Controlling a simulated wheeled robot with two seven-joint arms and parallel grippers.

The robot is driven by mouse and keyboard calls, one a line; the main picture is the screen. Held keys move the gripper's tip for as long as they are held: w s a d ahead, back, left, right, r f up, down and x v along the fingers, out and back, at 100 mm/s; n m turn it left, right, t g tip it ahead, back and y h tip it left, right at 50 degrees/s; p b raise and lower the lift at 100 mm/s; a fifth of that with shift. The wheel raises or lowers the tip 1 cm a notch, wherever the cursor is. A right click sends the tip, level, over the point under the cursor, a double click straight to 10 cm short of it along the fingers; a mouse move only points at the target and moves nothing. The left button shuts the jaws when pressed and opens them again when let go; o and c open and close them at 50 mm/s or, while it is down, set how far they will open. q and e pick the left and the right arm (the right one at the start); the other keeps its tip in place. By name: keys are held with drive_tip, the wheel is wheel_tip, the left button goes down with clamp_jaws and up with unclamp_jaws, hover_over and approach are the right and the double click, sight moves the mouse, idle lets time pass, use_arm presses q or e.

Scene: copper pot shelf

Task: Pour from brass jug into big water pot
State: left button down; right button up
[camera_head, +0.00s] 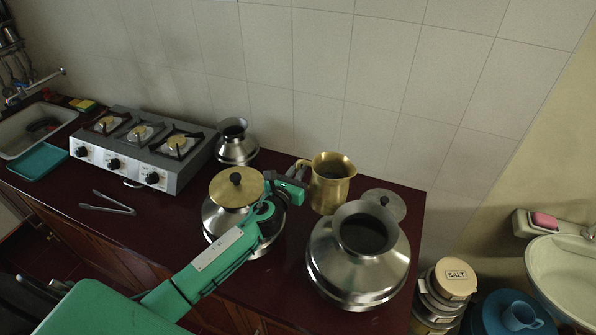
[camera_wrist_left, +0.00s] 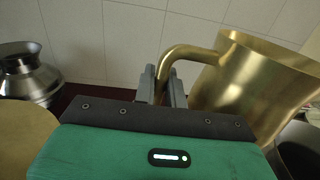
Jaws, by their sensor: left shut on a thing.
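The brass jug (camera_head: 330,181) is near the wall on the dark red counter, behind the big water pot. It appears upright in the head view; whether its base touches the counter is unclear. My left gripper (camera_head: 298,177) is shut on the jug's curved handle, which shows between the two fingers (camera_wrist_left: 168,86) in the left wrist view. The jug's body (camera_wrist_left: 254,80) fills the right of that view. The big water pot (camera_head: 345,272) is a wide steel vessel with an open mouth, standing upright at the counter's right end, in front of the jug. My right gripper is not in view.
A steel pot with a brass lid (camera_head: 237,188) stands beside my left forearm. A round steel lid (camera_head: 384,203) lies right of the jug. A smaller steel pot (camera_head: 237,142), a three-burner stove (camera_head: 144,147) and tongs (camera_head: 107,203) are further left. The counter ends just right of the big pot.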

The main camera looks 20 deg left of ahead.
use_arm(q)
drive_tip(key=shift+s+d+r+m+t+b, duration=0.2)
drive_tip(key=shift+r+m+t+b, duration=0.2)
drive_tip(key=shift+r+m+b, duration=0.25)
drive_tip(key=s+d+r+m+t+h+b, duration=0.1)
drive_tip(key=s+r+m, duration=0.2)
drive_tip(key=r, duration=0.3)
drive_tip(key=s+d+r+m+t+h+b, duration=0.2)
drive_tip(key=s+r+m, duration=0.1)
drive_tip(key=r+m, duration=0.2)
drive_tip(key=shift+r, duration=0.35)
drive_tip(key=shift+s, duration=0.1)
